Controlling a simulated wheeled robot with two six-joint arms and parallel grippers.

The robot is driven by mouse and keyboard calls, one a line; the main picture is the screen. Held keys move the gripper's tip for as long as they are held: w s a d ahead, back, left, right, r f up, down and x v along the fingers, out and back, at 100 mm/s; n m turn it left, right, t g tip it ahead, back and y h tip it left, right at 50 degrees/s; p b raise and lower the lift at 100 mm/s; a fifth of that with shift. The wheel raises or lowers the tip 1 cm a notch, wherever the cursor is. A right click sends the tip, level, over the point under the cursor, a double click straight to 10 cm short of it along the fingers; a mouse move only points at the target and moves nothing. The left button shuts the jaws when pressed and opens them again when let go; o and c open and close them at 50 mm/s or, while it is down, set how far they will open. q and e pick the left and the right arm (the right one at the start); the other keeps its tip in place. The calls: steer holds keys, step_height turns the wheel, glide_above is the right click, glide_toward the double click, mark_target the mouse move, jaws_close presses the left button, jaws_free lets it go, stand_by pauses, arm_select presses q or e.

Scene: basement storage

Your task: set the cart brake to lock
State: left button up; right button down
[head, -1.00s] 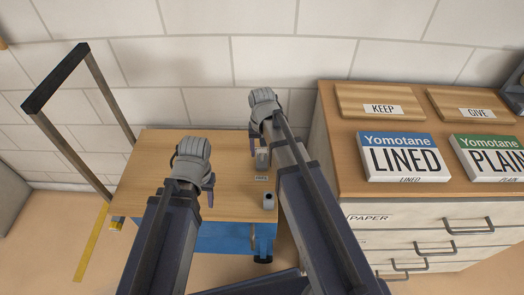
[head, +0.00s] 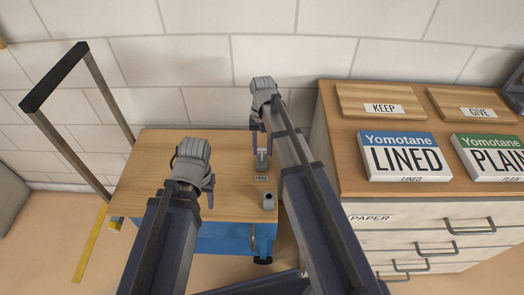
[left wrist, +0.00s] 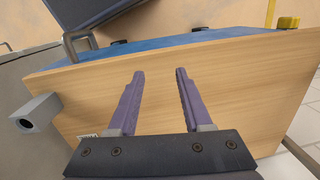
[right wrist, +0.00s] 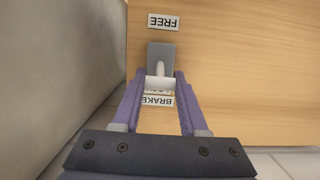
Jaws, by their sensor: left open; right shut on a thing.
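The cart (head: 150,190) has a wooden top, a dark push handle at its left and a blue body. Near the top's right edge is the brake: a grey base (right wrist: 163,52), a white stem and a pale grip (right wrist: 160,83). The FREE label (right wrist: 163,22) lies at the base's near side. A LOCK label, mostly hidden, and the BRAKE label (right wrist: 157,99) lie on the far side. My right gripper (right wrist: 160,76) is shut on the lever's grip; it also shows in the head view (head: 262,150). My left gripper (left wrist: 154,72) is open and empty above the cart top.
A grey block with a round hole (head: 269,201) stands near the cart's front right corner. A drawer cabinet (head: 420,210) stands close at the right, bearing paper packs (head: 403,157) and KEEP and GIVE boards (head: 380,101). A block wall is behind.

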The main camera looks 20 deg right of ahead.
arm_select(q)
steer(key=shift+f+b, duration=0.45)
steer(key=shift+f, duration=0.3)
arm_select(e)
steer(key=shift+w+d+f+g, duration=0.1)
steer(key=shift+w+f+g, duration=0.2)
steer(key=shift+w+g, duration=0.35)
steer(key=shift+s+r+g, duration=0.1)
steer(key=shift+s+g, duration=0.1)
steer(key=shift+g, duration=0.15)
steer(key=shift+c, duration=2.2)
jaws_free()
arm_select(q)
step_height(320, 180, up, 7)
steer(key=p, duration=0.7)
arm_select(e)
steer(key=v, duration=0.7)
steer(key=shift+d+r, duration=0.2)
steer(key=shift+r, duration=0.15)
steer(key=shift+w, duration=0.15)
